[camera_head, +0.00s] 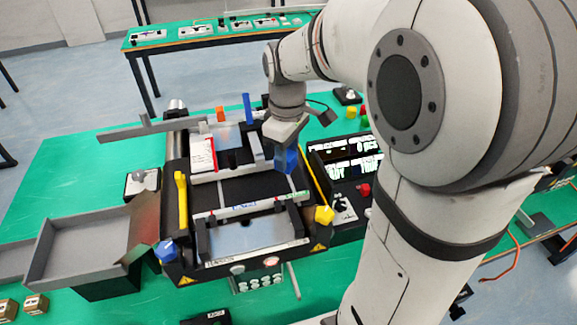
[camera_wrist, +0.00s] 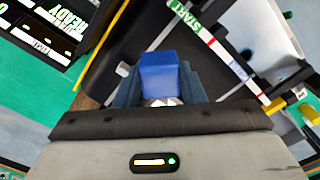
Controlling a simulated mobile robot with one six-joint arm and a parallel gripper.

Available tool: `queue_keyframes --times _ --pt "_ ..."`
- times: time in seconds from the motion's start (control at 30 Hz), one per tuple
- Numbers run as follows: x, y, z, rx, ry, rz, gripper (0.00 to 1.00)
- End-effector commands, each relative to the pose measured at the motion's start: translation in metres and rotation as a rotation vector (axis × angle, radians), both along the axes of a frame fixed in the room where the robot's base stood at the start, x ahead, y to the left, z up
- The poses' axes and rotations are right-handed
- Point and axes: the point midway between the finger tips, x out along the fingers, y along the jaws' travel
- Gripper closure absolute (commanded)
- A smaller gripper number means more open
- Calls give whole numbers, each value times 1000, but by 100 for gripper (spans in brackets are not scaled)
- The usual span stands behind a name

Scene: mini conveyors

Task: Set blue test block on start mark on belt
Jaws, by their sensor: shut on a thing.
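The blue test block (camera_head: 289,158) is held in my gripper (camera_head: 284,150), over the right part of the black belt (camera_head: 252,189). In the wrist view the blue block (camera_wrist: 160,70) sits between the two fingers of my gripper (camera_wrist: 160,82), which is shut on it. A white line across the belt (camera_wrist: 165,27) runs from the green START label (camera_wrist: 184,14) and passes close beyond the block. I cannot tell whether the block touches the belt. In the head view the green label (camera_head: 300,197) is on the near rail.
A control box with a lit display (camera_head: 345,160) stands right of the conveyor. A yellow knob (camera_head: 324,215) is at the near right corner. A grey tray (camera_head: 80,245) is at the left.

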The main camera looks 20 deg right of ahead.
Motion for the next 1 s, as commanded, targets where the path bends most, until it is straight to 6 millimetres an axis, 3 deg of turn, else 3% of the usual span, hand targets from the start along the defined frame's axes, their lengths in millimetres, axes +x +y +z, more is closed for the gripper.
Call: queue_keyframes --times 0.4,0.8,0.83,1.0 --pt "0 -1 -48 0 1 -1 88" --pt "0 -1 -55 0 0 -2 88" --pt "0 -1 -54 1 -1 -2 63" --pt "0 -1 -53 0 0 -2 49"
